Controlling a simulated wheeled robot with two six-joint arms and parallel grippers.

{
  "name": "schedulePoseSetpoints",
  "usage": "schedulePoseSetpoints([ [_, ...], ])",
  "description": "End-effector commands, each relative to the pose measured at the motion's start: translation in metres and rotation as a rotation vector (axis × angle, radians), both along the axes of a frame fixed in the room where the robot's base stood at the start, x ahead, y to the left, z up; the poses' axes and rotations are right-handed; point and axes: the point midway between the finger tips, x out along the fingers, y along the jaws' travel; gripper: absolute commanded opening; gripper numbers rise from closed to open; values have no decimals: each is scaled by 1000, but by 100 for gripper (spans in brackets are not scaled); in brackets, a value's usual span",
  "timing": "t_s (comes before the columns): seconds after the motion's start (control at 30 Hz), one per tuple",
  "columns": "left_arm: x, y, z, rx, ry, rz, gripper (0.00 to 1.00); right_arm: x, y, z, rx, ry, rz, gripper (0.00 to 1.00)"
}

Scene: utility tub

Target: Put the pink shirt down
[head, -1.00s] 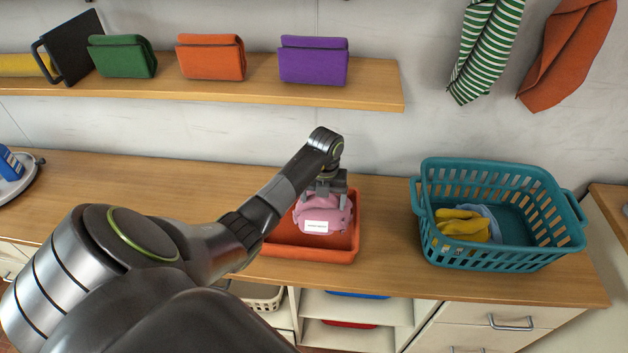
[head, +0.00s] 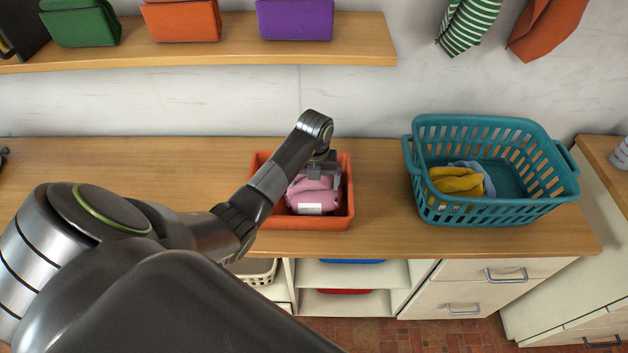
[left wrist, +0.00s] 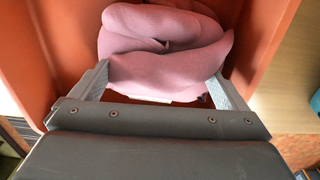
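The pink shirt (head: 318,189), folded into a bundle with a white tag, is low inside the orange bin (head: 344,213) on the counter. My left gripper (head: 321,182) points down into the bin above the shirt. In the left wrist view the shirt (left wrist: 165,45) fills the space between the two fingers (left wrist: 160,82), which press on its sides. Orange bin walls (left wrist: 60,40) stand on both sides. Whether the shirt's underside touches the bin floor is hidden. My right gripper is out of view.
A teal basket (head: 540,195) with yellow and light blue cloths (head: 457,181) stands to the right. A shelf (head: 350,45) holding folded bundles is above.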

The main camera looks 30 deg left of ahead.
Motion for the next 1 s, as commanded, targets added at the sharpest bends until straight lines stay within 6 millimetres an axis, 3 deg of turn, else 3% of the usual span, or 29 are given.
schedulePoseSetpoints([
  [0.43, 1, 0, 11, 1, -4, -1, 100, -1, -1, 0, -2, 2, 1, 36],
  [0.63, 2, 0, 50, 2, -8, -2, 100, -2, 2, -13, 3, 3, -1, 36],
  [0.77, 1, 0, 87, 0, -2, -1, 100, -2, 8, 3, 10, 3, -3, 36],
  [1.0, 1, -1, 112, 0, 0, 0, 100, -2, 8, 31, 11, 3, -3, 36],
])
